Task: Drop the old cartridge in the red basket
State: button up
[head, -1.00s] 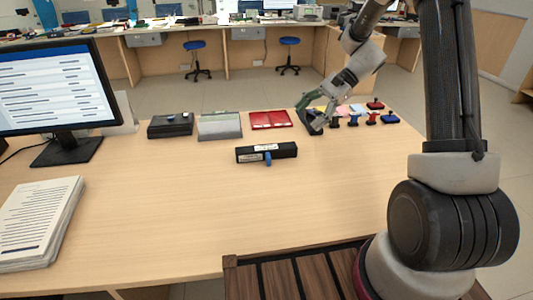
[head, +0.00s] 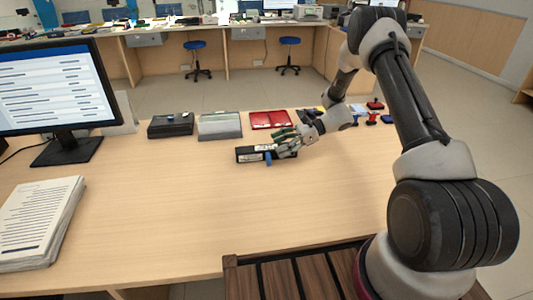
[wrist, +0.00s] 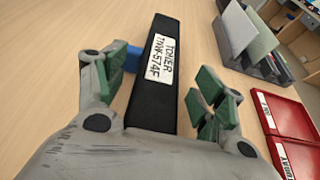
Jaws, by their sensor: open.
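The cartridge is a long black block (head: 252,154) with a white label and a blue tab, lying on the counter. In the wrist view the cartridge (wrist: 155,95) runs between my fingers, and its label reads TONER. My gripper (head: 284,141) is over the cartridge's right part. Its green-padded fingers (wrist: 166,82) are open, one on each side, with a gap at the right pad. The near end of the cartridge is hidden by my gripper. A low red container (head: 268,119) stands behind; the wrist view shows it (wrist: 279,128) with labels. I cannot tell whether it is the basket.
A grey tray (head: 220,125) and a black box (head: 170,125) stand left of the red container. Stamps (head: 372,117) stand at the right back. A monitor (head: 55,90) and a paper stack (head: 38,222) are at left. The front counter is clear.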

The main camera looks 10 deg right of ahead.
jog(key=shift+x, duration=1.05)
jog(key=c, duration=1.5)
